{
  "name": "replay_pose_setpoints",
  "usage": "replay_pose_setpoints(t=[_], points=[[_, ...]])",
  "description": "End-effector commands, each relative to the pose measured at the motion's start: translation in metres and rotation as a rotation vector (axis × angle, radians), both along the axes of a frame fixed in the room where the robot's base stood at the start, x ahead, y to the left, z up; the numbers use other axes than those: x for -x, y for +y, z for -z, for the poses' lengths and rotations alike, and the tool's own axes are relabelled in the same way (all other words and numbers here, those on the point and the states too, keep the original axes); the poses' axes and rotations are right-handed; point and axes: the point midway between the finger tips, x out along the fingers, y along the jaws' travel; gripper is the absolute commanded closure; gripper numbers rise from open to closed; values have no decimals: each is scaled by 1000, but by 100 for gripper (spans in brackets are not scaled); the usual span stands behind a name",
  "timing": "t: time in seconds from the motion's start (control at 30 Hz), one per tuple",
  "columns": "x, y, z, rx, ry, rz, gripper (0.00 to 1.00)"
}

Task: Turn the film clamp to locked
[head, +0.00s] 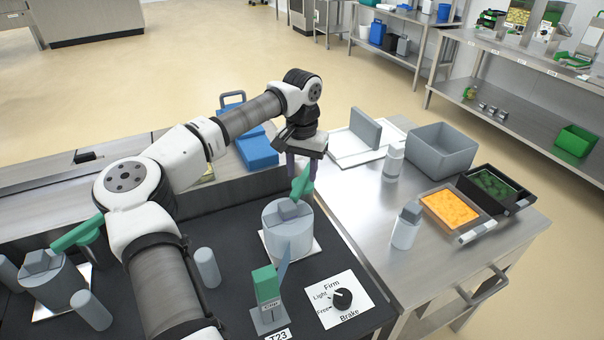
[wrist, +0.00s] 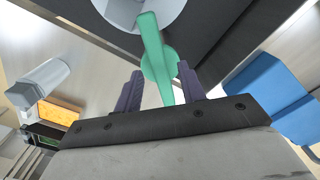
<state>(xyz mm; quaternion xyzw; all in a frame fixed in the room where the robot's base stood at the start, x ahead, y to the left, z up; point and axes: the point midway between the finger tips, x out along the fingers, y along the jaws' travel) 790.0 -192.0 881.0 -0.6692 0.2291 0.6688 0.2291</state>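A green lever (head: 301,187) sits on top of a grey cylinder (head: 289,238) on the black panel, below my gripper in the head view. I cannot read a label that names it the film clamp. My gripper (head: 301,170) points down over the lever's raised end. In the wrist view the green lever (wrist: 157,62) runs between the two purple fingers of my gripper (wrist: 159,86), with gaps on both sides. The fingers are apart and hold nothing. Whether the fingertips reach below the lever's top is unclear.
A similar green lever (head: 76,233) on a grey cylinder is at left. A green-topped block (head: 265,283) and a brake dial (head: 342,299) stand in front. The steel table at right holds a grey bin (head: 441,150), bottles and an orange-filled tray (head: 449,207). A blue case (head: 257,150) lies behind.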

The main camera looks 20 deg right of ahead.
Motion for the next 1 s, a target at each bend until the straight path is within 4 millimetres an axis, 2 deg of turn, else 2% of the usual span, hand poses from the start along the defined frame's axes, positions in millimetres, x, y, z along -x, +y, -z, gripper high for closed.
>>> replay_pose_setpoints(t=[0.3,0.5,0.7,1.0], points=[[0,-1,-72,1,-4,1,60],[0,0,-107,1,-3,0,60],[0,-1,-122,1,-3,1,60],[0,0,-123,1,-2,1,60]])
